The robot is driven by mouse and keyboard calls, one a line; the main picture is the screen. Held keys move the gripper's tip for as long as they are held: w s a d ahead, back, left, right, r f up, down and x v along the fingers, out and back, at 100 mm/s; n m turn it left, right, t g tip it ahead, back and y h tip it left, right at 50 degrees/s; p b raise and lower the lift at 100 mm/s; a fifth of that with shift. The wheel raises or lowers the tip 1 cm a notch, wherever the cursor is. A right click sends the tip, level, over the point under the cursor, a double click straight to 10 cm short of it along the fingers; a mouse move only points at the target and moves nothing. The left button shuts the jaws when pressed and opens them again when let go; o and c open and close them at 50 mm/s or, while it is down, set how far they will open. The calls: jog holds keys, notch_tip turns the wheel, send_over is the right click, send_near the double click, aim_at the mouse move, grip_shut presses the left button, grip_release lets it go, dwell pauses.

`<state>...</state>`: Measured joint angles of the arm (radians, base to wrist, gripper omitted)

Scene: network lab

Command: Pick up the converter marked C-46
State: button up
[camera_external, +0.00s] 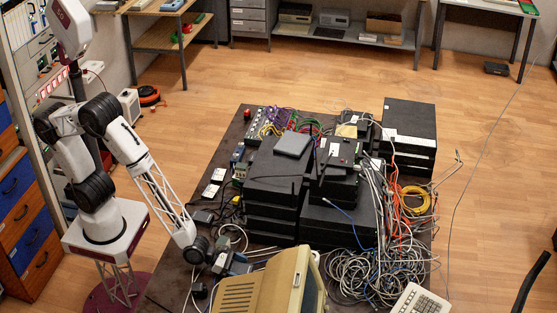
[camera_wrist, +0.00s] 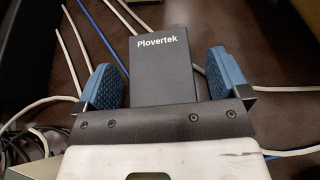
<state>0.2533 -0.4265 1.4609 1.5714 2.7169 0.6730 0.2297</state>
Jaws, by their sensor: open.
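My gripper (camera_wrist: 161,88) is open in the wrist view, with one blue ribbed pad at each side. A black box marked "Plovertek" (camera_wrist: 160,58) lies between the pads, with a gap on both sides. Its lower end is hidden behind my gripper's dark plate. I see no C-46 marking on it and cannot tell whether it is the converter. In the external view my gripper (camera_external: 231,263) is low over the near left part of the table, behind the beige monitor. Small items with white labels (camera_external: 210,190) lie farther back on the table; their text is too small to read.
The beige monitor (camera_external: 262,284) stands close to my gripper's right. Stacked black equipment (camera_external: 276,178) fills the table's middle. Tangled grey cables (camera_external: 370,278) lie at the near right. White cables (camera_wrist: 75,52) and a blue cable (camera_wrist: 97,27) run around the black box.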

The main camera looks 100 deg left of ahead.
aim_at(239, 268)
jog(key=c, duration=1.2)
jog(key=shift+r, duration=0.1)
jog(key=shift+c, duration=0.2)
jog(key=shift+r, duration=4.9)
